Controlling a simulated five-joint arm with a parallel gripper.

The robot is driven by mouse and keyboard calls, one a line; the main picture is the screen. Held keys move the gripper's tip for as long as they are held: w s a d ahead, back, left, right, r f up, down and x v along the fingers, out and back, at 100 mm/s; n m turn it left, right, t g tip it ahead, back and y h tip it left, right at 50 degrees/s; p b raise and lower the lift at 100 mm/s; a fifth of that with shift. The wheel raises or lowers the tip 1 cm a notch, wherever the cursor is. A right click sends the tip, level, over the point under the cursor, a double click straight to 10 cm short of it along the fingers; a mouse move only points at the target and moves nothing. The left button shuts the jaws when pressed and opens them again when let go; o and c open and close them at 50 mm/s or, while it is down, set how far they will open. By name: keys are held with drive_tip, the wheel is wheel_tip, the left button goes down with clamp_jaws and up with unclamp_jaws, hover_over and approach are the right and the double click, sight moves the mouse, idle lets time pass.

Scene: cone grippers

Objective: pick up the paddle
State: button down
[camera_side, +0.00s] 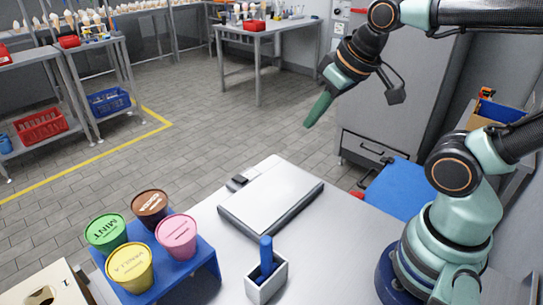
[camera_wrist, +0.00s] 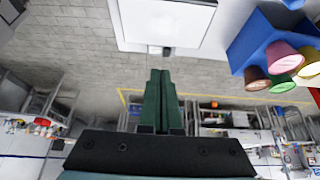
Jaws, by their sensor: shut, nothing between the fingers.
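The blue paddle (camera_side: 266,252) stands upright in a small white holder (camera_side: 266,283) at the front of the table in the side view. Its lower end is hidden inside the holder. My gripper (camera_side: 309,122) is high above the far edge of the table, well away from the paddle, pointing down and to the left. Its green fingers are together and empty. In the wrist view the closed fingers (camera_wrist: 160,73) show in the middle. The paddle is not seen in the wrist view.
A blue stand (camera_side: 205,262) holds several ice cream tubs, including mint (camera_side: 106,233) and vanilla (camera_side: 130,267), left of the paddle. A flat white-topped scale-like plate (camera_side: 272,195) lies behind the paddle. A cream box (camera_side: 48,288) is at the lower left.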

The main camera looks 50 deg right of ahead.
drive_tip(key=c, duration=0.6)
unclamp_jaws()
drive_tip(key=n+g, duration=0.6)
drive_tip(key=n, duration=1)
approach(266, 252)
drive_tip(key=shift+w+d+r, duration=0.2)
drive_tip(key=shift+d+r, duration=0.05)
drive_tip(key=shift+d, duration=0.2)
drive_tip(key=shift+a+f, duration=0.1)
drive_tip(key=shift+f, duration=5.9)
